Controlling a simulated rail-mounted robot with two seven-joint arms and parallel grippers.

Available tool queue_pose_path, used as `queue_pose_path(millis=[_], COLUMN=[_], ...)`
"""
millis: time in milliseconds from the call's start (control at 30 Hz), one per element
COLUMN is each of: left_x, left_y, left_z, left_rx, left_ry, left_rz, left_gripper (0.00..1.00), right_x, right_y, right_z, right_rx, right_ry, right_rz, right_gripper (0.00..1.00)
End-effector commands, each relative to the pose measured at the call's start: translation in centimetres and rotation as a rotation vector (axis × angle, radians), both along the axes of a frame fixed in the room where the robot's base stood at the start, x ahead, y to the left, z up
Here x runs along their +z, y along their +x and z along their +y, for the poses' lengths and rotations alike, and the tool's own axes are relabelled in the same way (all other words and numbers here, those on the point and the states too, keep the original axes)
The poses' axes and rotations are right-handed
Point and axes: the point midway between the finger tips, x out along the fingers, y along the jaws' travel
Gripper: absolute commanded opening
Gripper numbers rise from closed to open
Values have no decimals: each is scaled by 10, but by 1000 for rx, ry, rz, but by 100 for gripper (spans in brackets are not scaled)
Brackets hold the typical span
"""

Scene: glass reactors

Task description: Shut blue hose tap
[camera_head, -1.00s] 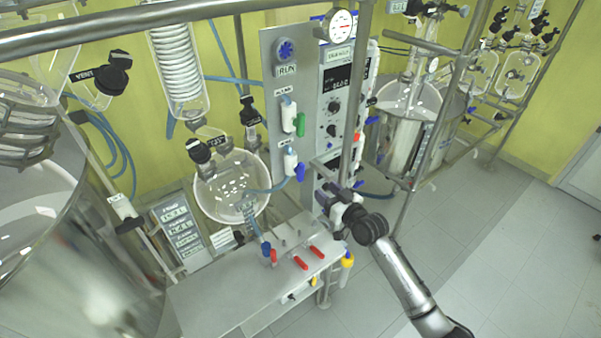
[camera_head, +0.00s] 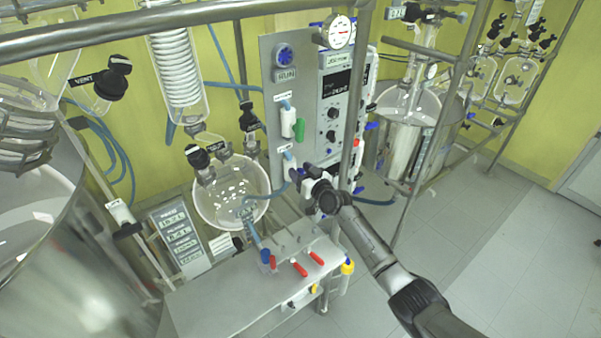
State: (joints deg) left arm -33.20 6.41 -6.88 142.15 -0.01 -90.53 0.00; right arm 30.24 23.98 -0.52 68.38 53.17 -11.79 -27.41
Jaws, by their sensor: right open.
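The lower hose tap (camera_head: 288,160) is on the grey upright panel, white-bodied, with a blue hose curving from it toward the round glass vessel. Its blue handle is mostly hidden behind my right gripper (camera_head: 296,174). My right gripper is at this handle, its dark wrist just to the right. The jaws are open, but I cannot tell whether they are around the handle or touching it. My left gripper is out of view.
A green-handled tap (camera_head: 299,128) is just above on the same panel. The controller box (camera_head: 335,105) stands to the right. A metal bench (camera_head: 235,288) with red-handled valves is below. A steel post rises close to my right gripper. The round glass vessel (camera_head: 228,190) is left.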

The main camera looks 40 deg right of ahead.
Motion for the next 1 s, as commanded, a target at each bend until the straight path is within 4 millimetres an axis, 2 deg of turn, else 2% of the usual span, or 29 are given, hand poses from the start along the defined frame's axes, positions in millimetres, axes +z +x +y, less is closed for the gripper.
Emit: queue_pose_path(millis=[400, 900, 1000], left_x=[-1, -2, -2], left_y=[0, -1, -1], left_z=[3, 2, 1], left_rx=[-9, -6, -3], left_ry=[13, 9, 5], left_rz=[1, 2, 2], left_gripper=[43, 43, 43], right_x=[0, 0, 0], right_y=[4, 4, 4], right_z=[0, 0, 0], right_rx=[0, 0, 0], right_ry=[-1, -1, 1], right_rz=[0, 0, 0], right_gripper=[49, 1, 0])
